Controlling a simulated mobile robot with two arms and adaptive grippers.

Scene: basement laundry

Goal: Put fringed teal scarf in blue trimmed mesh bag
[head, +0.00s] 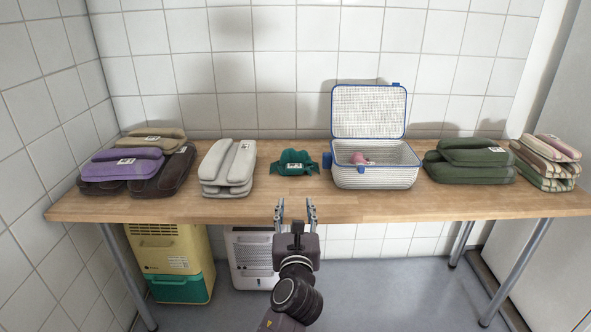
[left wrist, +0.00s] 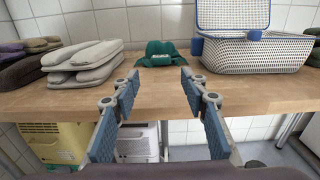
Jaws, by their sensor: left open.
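The teal scarf (head: 295,162) lies folded on the wooden table, left of the bag, with a white label on top. It also shows in the left wrist view (left wrist: 161,52), straight ahead between the fingers. The blue trimmed mesh bag (head: 375,179) stands open on the table, its lid raised at the back. A pink item (head: 360,158) lies inside it. The bag is at the upper right of the left wrist view (left wrist: 255,56). My left gripper (head: 296,205) is open and empty at the table's front edge, short of the scarf. My right gripper is not in view.
Folded grey textiles (head: 228,168) lie left of the scarf, with purple and brown ones (head: 123,165) farther left. Green (head: 470,160) and striped (head: 548,162) stacks lie at right. The table's front edge (head: 420,204) is close. Appliances (head: 170,262) stand below.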

